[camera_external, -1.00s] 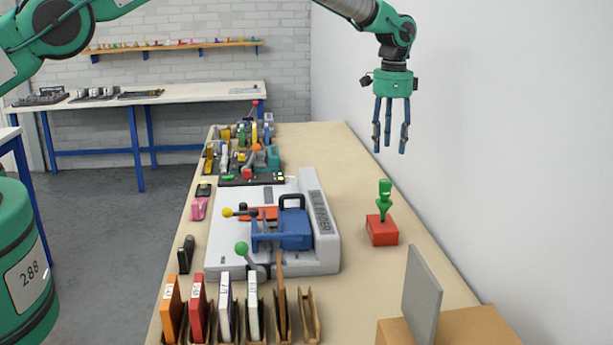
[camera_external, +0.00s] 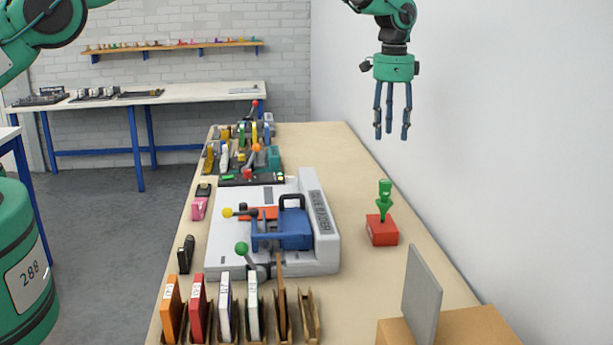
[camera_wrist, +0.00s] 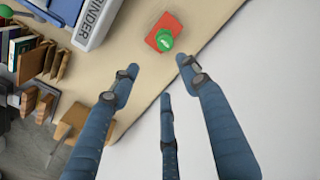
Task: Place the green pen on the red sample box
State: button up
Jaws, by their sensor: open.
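A green pen-like piece (camera_external: 385,196) with a wide top stands upright on the red sample box (camera_external: 382,231), on the right side of the bench. In the wrist view the green piece (camera_wrist: 164,40) is seen from above, over the red box (camera_wrist: 168,22). Whether it is touching the box or set into it cannot be told. My gripper (camera_external: 391,134) hangs above the bench's right edge, fingers down, spread and empty. It is well above the green piece and apart from it. My gripper's blue fingers (camera_wrist: 158,75) show spread in the wrist view.
A grey binder machine (camera_external: 230,245) with a blue clamp (camera_external: 282,232) stands left of the red box. Coloured books (camera_external: 198,305) stand in wooden slots in front. A grey upright plate (camera_external: 422,295) and cardboard box (camera_external: 455,328) are front right. The white wall is close on the right.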

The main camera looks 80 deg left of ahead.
jog(key=s+d+r+t, duration=0.1)
jog(key=s+d+r, duration=0.4)
jog(key=r, duration=0.4)
jog(key=s+d+r, duration=0.4)
jog(key=d+r, duration=0.2)
jog(key=r, duration=0.3)
jog(key=s+d+r+t, duration=0.1)
jog(key=s+d+r, duration=0.4)
jog(key=r, duration=0.4)
jog(key=s+d+r+n+t, duration=0.1)
jog(key=s+d+r, duration=0.45)
jog(key=s, duration=0.35)
jog(key=s+d+r, duration=0.4)
jog(key=s+d, duration=0.3)
jog(key=s, duration=0.1)
jog(key=s+d+f, duration=0.2)
jog(key=s, duration=0.7)
jog(key=s+d+f+t, duration=0.1)
jog(key=s+d, duration=0.2)
jog(key=s, duration=0.7)
jog(key=s+d+f+n+t, duration=0.1)
jog(key=s+d+f, duration=0.1)
jog(key=s, duration=0.8)
jog(key=shift+d+f, duration=0.3)
jog(key=shift+d, duration=0.45)
jog(key=shift+f, duration=0.1)
notch_tip(320, 180, down, 17)
jog(key=b, duration=1.7)
